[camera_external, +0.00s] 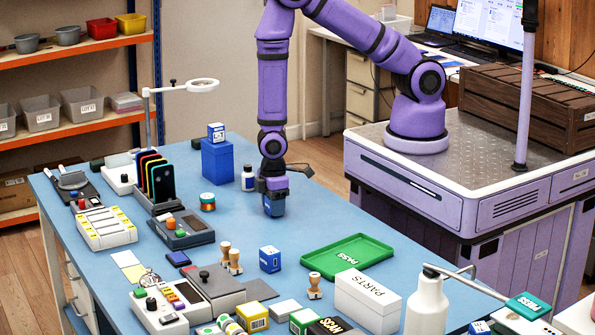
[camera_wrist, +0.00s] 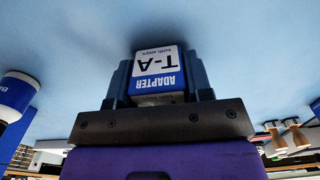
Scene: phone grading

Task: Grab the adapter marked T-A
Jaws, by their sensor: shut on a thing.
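My gripper (camera_external: 273,208) points straight down at the middle of the blue table (camera_external: 330,205). In the wrist view, my gripper (camera_wrist: 158,62) is shut on a blue and white adapter box (camera_wrist: 157,66). Its label reads "ADAPTER T-A" and appears upside down, between the two dark fingers. In the external view the fingers largely hide the held adapter, low over the table; I cannot tell whether it touches the surface. Another blue and white box (camera_external: 270,259) stands on the table in front of my gripper. A similar box (camera_external: 216,132) sits on a blue block (camera_external: 217,161).
A blue-labelled bottle (camera_external: 248,179) stands just left of my gripper. A green PASS tray (camera_external: 347,256) lies to the front right, near a white PARTS box (camera_external: 366,301). Wooden stamps (camera_external: 235,261) stand in front. The table right of my gripper is clear.

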